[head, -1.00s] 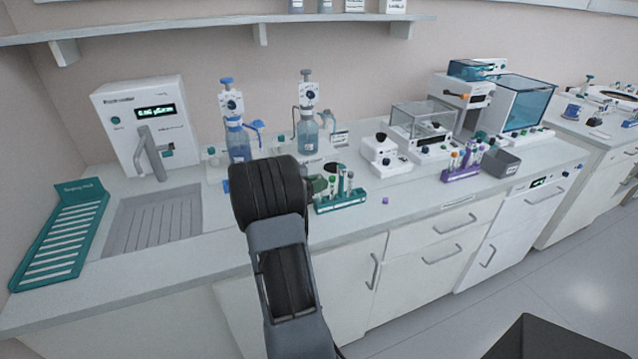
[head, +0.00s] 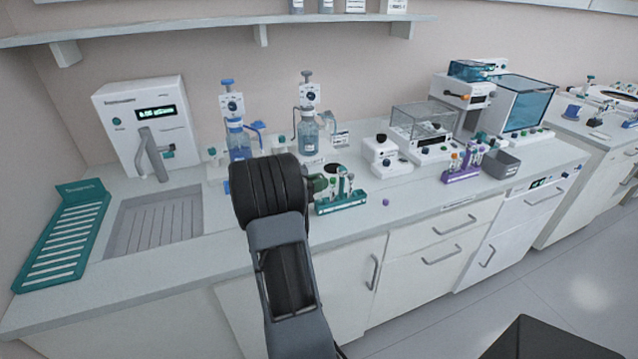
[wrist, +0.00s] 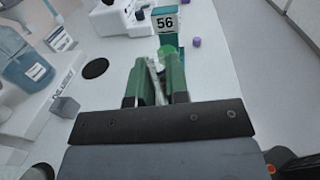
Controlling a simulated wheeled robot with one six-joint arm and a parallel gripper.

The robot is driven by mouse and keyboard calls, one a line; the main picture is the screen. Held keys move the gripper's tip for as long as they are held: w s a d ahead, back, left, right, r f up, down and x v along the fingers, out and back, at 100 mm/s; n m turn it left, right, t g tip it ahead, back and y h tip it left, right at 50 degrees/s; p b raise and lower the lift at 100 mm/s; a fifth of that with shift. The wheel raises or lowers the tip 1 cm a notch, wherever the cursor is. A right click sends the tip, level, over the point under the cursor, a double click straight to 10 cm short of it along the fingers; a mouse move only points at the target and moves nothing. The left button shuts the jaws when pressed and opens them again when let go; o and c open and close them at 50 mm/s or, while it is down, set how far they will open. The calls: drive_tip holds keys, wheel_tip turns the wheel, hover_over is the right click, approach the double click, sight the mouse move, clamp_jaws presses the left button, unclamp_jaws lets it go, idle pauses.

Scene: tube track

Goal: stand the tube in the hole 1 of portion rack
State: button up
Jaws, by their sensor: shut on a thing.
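My gripper (wrist: 158,85) has green fingers, shut on a tube (wrist: 155,66) whose pale body shows between them. A green cap (wrist: 169,50) shows just beyond the fingertips; I cannot tell whether it belongs to this tube. A teal rack (head: 342,207) with several tubes stands on the counter just right of my gripper in the head view. Its end with a "56" label (wrist: 165,24) shows ahead of the fingers in the wrist view. A purple rack (head: 462,175) with several tubes stands further right. I cannot tell which is the portion rack; hole 1 is not discernible.
A loose purple cap (head: 386,202) lies right of the teal rack. Dispenser bottles (head: 308,135) stand behind my arm, and a small white device (head: 387,158) stands behind the teal rack. A sink (head: 153,222) is at left. The counter's front strip is clear.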

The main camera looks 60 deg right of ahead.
drive_tip(key=shift+s+r, duration=0.1)
drive_tip(key=shift+r, duration=0.2)
drive_tip(key=shift+f, duration=0.5)
idle(0.6)
drive_tip(key=shift+f+b, duration=0.25)
drive_tip(key=shift+b, duration=0.05)
drive_tip(key=shift+a+f, duration=0.1)
